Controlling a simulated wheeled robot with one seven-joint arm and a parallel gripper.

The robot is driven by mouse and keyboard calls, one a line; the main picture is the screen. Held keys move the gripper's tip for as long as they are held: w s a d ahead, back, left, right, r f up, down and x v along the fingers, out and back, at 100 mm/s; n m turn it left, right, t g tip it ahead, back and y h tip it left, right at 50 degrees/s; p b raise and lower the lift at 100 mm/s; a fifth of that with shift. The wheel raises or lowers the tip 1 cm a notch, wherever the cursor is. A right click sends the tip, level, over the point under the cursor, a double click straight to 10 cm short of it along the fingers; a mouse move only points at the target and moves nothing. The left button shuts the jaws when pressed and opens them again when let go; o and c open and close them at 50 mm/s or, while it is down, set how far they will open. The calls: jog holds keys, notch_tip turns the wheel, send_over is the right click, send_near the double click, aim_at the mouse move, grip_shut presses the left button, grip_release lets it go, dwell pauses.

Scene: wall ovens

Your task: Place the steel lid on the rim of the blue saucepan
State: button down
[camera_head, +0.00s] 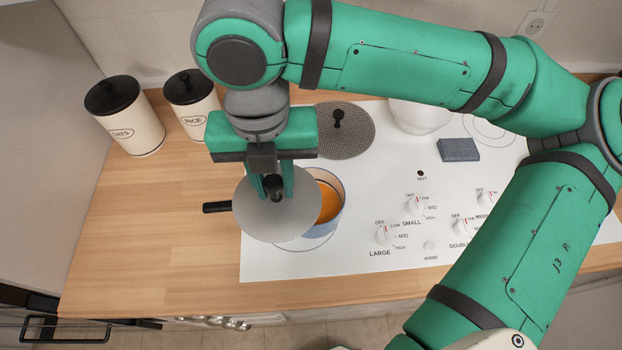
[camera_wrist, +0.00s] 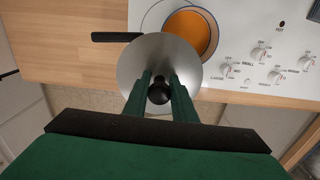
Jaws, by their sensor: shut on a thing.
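My gripper (camera_head: 272,187) is shut on the black knob of the steel lid (camera_head: 262,220). The lid is a round grey disc held above the blue saucepan (camera_head: 337,212), covering its left part in the head view. Orange contents show inside the pan to the right of the lid. The pan's black handle (camera_head: 217,207) points left. In the wrist view, my gripper (camera_wrist: 160,85) holds the lid (camera_wrist: 150,56) by its knob, and the orange contents of the pan (camera_wrist: 190,33) show beyond the lid's upper right edge. The lid is offset from the pan's opening.
The pan stands on a white cooktop (camera_head: 300,265) with knobs on its right. Behind are a grey perforated disc with a black knob (camera_head: 340,140), a white bowl (camera_head: 418,115) and a dark grey block (camera_head: 459,150). Canisters (camera_head: 135,120) stand back left. The left wooden counter (camera_head: 140,240) is clear.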

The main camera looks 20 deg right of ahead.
aim_at(313, 183)
jog(key=d, duration=0.1)
jog(key=w+d+f, duration=0.1)
jog(key=d, duration=0.1)
jog(key=shift+w+d+f, duration=0.25)
jog(key=shift+w+f, duration=0.1)
jog(key=shift+w+d+f, duration=0.4)
jog(key=shift+d+f, duration=0.3)
jog(key=shift+f, duration=0.8)
jog(key=shift+w+d+f, duration=0.35)
jog(key=shift+d+f, duration=0.4)
jog(key=shift+f, duration=0.75)
jog(key=shift+w+d+f, duration=0.4)
jog(key=shift+d+f, duration=0.3)
jog(key=shift+f, duration=0.8)
jog(key=shift+f, duration=0.1)
jog(key=c, duration=1.8)
grip_release()
jog(key=shift+f, duration=0.1)
jog(key=o, duration=0.3)
jog(key=shift+o, duration=0.2)
notch_tip(313, 183, up, 12)
jog(key=shift+r, duration=0.2)
